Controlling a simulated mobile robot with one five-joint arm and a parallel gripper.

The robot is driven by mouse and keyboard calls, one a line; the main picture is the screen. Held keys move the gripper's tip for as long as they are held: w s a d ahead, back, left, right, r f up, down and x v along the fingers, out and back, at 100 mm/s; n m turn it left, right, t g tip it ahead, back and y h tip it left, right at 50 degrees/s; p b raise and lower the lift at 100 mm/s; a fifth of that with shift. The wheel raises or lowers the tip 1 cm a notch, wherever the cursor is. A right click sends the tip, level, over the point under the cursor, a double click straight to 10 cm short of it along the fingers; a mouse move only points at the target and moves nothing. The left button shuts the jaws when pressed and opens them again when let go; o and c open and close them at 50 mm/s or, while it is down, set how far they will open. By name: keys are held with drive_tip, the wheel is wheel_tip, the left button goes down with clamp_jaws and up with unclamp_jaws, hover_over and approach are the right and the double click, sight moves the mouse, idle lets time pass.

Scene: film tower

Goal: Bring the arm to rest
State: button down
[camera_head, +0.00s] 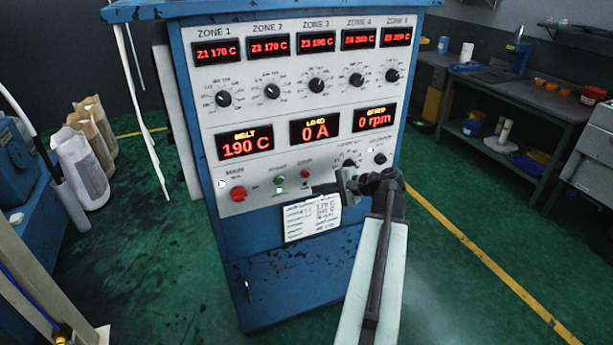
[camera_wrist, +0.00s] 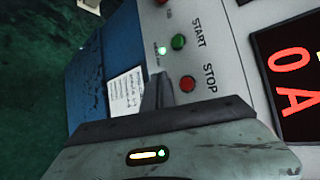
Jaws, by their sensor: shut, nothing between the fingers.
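My gripper (camera_head: 343,187) is shut and empty. In the head view it is in front of the lower right part of the blue control cabinet's grey panel (camera_head: 235,110), with my arm reaching up from the bottom. In the wrist view my gripper (camera_wrist: 158,78) points toward the panel near the red STOP button (camera_wrist: 187,84) and the green START button (camera_wrist: 178,42). I cannot tell whether the fingertips touch the panel. The displays show 190 C, 0 A and 0 rpm. My arm hides part of the cabinet's lower right front.
A paper label (camera_head: 312,218) hangs below the panel, close to my gripper. White and tan sacks (camera_head: 80,170) stand on the left. A workbench (camera_head: 510,90) with orange bowls is at the right. Green floor with a yellow line (camera_head: 480,255) is clear right of the cabinet.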

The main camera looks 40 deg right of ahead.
idle(0.3)
drive_tip(key=w+a+f+n+g+y+p, duration=0.1)
drive_tip(key=w+a+f+n+g, duration=0.15)
drive_tip(key=a, duration=0.55)
drive_tip(key=w+a+f+n+g, duration=0.2)
drive_tip(key=w+a+n, duration=0.1)
drive_tip(key=a, duration=0.4)
drive_tip(key=w+a+f+n+g+y+p, duration=0.1)
drive_tip(key=w+a+f+n+g, duration=0.15)
drive_tip(key=a, duration=0.55)
drive_tip(key=s+a+f+n+g+h, duration=0.1)
drive_tip(key=a+n+h, duration=0.1)
drive_tip(key=a, duration=0.5)
drive_tip(key=s+a+f+n+g+h, duration=0.1)
drive_tip(key=a+n, duration=0.3)
drive_tip(key=a, duration=0.4)
drive_tip(key=s+a+f+n+g+h+p, duration=0.1)
drive_tip(key=a+f+n+g+h, duration=0.1)
drive_tip(key=a, duration=0.6)
drive_tip(key=shift+s+a+n+g+h, duration=0.2)
drive_tip(key=shift+n+g+h, duration=0.4)
drive_tip(key=shift+n, duration=0.5)
